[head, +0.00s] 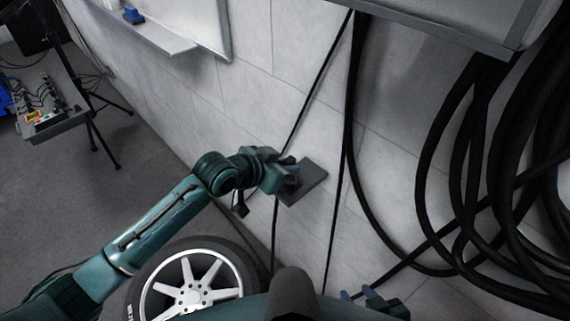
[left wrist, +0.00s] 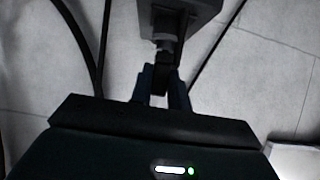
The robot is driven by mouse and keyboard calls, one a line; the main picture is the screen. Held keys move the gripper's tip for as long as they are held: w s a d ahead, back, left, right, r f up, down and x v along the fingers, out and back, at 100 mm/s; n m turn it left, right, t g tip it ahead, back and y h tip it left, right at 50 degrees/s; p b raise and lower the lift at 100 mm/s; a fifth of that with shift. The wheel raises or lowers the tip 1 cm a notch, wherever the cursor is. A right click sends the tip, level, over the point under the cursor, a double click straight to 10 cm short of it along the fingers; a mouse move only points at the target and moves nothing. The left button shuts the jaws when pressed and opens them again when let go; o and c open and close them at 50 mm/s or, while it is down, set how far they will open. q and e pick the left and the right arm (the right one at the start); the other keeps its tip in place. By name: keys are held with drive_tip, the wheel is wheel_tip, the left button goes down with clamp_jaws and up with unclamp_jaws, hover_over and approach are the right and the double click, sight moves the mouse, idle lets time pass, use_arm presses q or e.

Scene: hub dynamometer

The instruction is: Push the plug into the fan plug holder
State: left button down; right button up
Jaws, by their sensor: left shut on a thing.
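The fan plug holder (head: 308,186) is a dark grey box on the pale wall, right of my left gripper in the head view. It also shows at the top of the left wrist view (left wrist: 182,10). My left gripper (head: 288,172) is at the holder, its blue fingers (left wrist: 161,88) shut on the dark plug (left wrist: 160,72). The plug lines up with a grey neck under the holder and appears to meet it. How deep it sits cannot be told. My right gripper (head: 357,294) is low at the right, its blue fingertips apart and empty.
Black cables (head: 350,120) hang down the wall beside the holder, with thick coils (head: 470,170) at the right. A wheel with a silver rim (head: 192,290) stands below my left arm. A tool tray (head: 55,122) on a stand is at the far left.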

use_arm(q)
drive_tip(key=shift+f, duration=0.3)
use_arm(e)
drive_tip(key=shift+f, duration=0.15)
use_arm(q)
drive_tip(key=c, duration=1.5)
unclamp_jaws()
drive_tip(key=shift+o, duration=1.2)
use_arm(e)
drive_tip(key=shift+w+a+r, duration=0.15)
drive_tip(key=shift+w+r, duration=0.15)
drive_tip(key=shift+w, duration=0.1)
use_arm(q)
drive_tip(key=v, duration=0.2)
drive_tip(key=shift+s+a+r, duration=0.15)
drive_tip(key=shift+a, duration=0.05)
drive_tip(key=v, duration=1)
drive_tip(key=shift+s+a, duration=0.2)
drive_tip(key=shift+s, duration=0.05)
use_arm(e)
drive_tip(key=shift+s+a+r, duration=0.1)
drive_tip(key=shift+s+a, duration=0.05)
drive_tip(key=shift+s, duration=0.15)
drive_tip(key=shift+w+r, duration=0.1)
drive_tip(key=shift+w, duration=0.05)
